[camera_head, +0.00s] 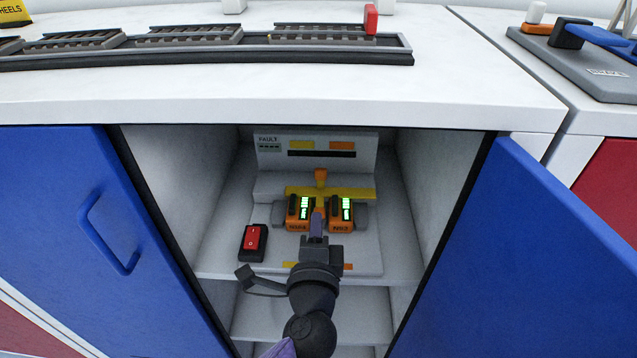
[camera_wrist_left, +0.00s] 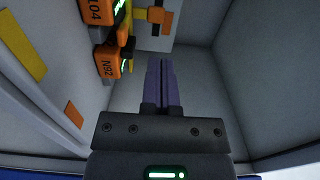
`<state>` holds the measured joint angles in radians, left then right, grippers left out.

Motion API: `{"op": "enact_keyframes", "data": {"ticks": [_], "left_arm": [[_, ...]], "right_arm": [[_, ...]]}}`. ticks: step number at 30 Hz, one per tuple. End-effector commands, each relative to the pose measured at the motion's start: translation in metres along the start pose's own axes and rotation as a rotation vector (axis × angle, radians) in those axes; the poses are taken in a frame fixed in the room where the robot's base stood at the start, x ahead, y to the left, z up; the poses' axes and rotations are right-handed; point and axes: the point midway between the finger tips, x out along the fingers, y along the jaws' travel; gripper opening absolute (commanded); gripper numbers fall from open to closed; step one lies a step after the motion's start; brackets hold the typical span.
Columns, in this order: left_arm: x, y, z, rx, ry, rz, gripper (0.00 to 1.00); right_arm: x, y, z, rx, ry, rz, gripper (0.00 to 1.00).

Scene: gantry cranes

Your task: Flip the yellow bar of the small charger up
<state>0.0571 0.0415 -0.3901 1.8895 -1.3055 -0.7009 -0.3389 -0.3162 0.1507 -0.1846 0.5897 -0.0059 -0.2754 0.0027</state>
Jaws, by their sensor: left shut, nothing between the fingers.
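The small charger (camera_head: 266,185) stands on the upper shelf inside the open cabinet. Its yellow bar (camera_head: 359,193) runs across just behind two orange batteries, with an orange knob (camera_head: 320,177) at its middle. The left battery (camera_head: 297,214) and the right battery (camera_head: 342,214) show green lights. In the left wrist view, the orange knob (camera_wrist_left: 157,16), part of the yellow bar (camera_wrist_left: 123,28) and the batteries show at upper left. My left gripper (camera_head: 318,216) is shut and empty; its purple fingers appear in front of the gap between the batteries, apart from the bar. My right gripper is out of view.
A red rocker switch (camera_head: 253,238) sits left of the batteries. The cabinet's side walls and white top (camera_head: 250,90) bound the space. Tracks (camera_head: 195,40) lie on top.

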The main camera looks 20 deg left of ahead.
Motion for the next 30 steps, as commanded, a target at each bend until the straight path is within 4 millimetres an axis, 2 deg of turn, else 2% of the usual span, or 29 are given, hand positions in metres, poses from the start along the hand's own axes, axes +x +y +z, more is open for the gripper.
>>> {"op": "enact_keyframes", "data": {"ticks": [3,9,15,20,30], "left_arm": [[0.027,0.002,0.000,0.001,-0.001,-0.001,0.00],[0.069,0.003,0.000,0.001,-0.001,0.001,0.00],[0.096,0.003,0.000,0.001,-0.001,0.002,0.00],[0.102,0.001,0.001,0.000,-0.001,0.002,0.00],[0.102,-0.001,0.000,0.000,-0.001,0.006,0.00]], "right_arm": [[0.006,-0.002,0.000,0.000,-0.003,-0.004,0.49],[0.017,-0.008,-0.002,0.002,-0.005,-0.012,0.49],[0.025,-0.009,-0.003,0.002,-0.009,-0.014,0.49],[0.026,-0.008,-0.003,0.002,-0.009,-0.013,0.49],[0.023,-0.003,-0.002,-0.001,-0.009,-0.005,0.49]]}}
